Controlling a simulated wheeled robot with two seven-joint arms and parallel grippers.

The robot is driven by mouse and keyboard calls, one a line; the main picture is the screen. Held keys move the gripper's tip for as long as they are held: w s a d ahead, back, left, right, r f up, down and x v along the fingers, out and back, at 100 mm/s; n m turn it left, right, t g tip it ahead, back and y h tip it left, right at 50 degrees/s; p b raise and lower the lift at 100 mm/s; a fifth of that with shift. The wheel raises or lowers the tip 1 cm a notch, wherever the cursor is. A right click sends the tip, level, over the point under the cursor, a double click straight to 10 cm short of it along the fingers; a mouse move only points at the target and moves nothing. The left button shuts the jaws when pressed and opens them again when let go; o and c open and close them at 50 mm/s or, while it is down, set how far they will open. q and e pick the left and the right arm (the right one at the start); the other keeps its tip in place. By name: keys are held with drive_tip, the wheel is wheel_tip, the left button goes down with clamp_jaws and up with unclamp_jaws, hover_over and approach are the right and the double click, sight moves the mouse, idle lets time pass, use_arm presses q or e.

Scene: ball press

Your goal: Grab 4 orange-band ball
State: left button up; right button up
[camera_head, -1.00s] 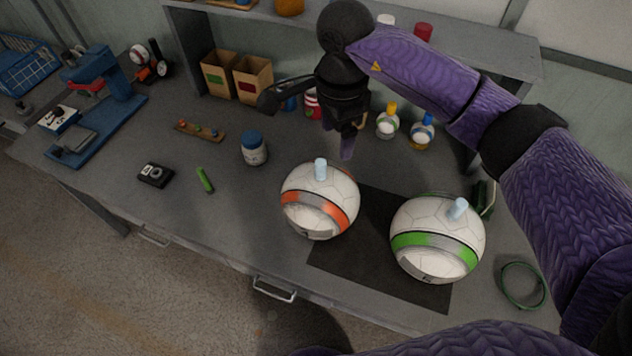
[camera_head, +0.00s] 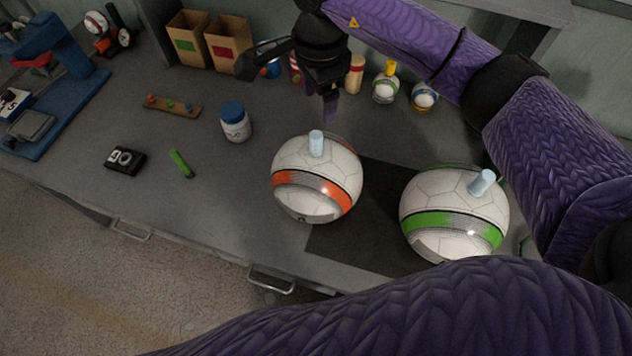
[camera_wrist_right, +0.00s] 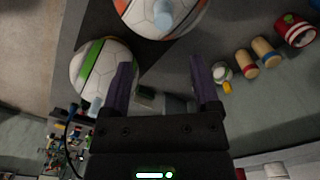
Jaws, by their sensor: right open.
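The orange-band ball (camera_head: 300,190), white with a light-blue peg (camera_head: 316,143) on top, sits by the dark mat's left edge. In the right wrist view the ball (camera_wrist_right: 140,14) is cut off by the top edge, ahead of the fingers. My right gripper (camera_head: 290,90) hangs just behind and above this ball in the head view, pointing down, open and empty. Its two spread fingers show in the wrist view (camera_wrist_right: 161,82) with nothing between them. My left gripper is out of view.
A green-band ball (camera_head: 455,212) stands right of the orange-band ball on the dark mat (camera_head: 360,240).

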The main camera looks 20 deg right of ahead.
sight(316, 134)
wheel_tip(316, 134, down, 3)
drive_tip(key=shift+s+b, duration=0.15)
drive_tip(key=shift+b, duration=0.5)
drive_tip(key=f, duration=0.9)
drive_tip(key=shift+w+a+f, duration=0.1)
drive_tip(key=shift+w+f, duration=0.05)
drive_tip(key=shift+w, duration=0.25)
clamp_jaws()
